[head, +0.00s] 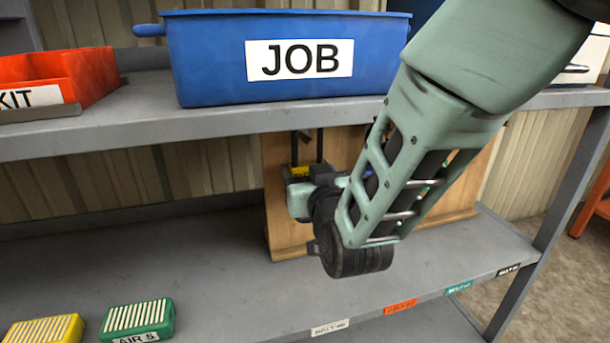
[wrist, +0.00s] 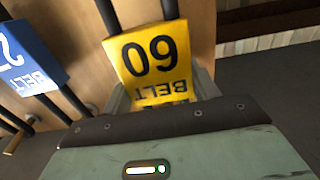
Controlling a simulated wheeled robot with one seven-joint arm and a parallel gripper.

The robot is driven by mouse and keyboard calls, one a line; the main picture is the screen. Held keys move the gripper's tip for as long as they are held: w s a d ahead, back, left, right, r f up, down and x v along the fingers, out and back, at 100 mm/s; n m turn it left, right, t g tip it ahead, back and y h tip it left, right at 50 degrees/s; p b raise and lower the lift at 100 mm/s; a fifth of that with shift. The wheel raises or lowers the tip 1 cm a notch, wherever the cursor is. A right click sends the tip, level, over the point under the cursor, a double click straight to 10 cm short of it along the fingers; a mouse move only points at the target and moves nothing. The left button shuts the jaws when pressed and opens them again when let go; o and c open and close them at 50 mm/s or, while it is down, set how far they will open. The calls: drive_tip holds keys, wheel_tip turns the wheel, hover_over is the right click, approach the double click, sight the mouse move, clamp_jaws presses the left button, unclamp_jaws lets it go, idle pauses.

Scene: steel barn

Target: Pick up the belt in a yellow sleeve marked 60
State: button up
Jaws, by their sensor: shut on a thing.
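The belt in a yellow sleeve marked 60 (wrist: 152,58) shows upside down in the wrist view, in front of a wooden board. Dark belt strands run up from the sleeve. My gripper (wrist: 165,95) is shut on the yellow sleeve, one finger on each side of it. In the head view a bit of the yellow sleeve (head: 301,171) shows at my gripper (head: 296,182). My arm hides much of the board there.
A blue-sleeved belt (wrist: 25,58) hangs close on the left in the wrist view. The wooden board (head: 285,225) stands on the lower shelf (head: 215,275). Above are a blue JOB bin (head: 210,60) and an orange KIT bin (head: 90,72). Green (head: 140,316) and yellow (head: 45,330) filters lie front left.

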drive_tip(key=b+v, duration=1.4)
drive_tip(key=v, duration=0.2)
drive_tip(key=shift+s, duration=0.3)
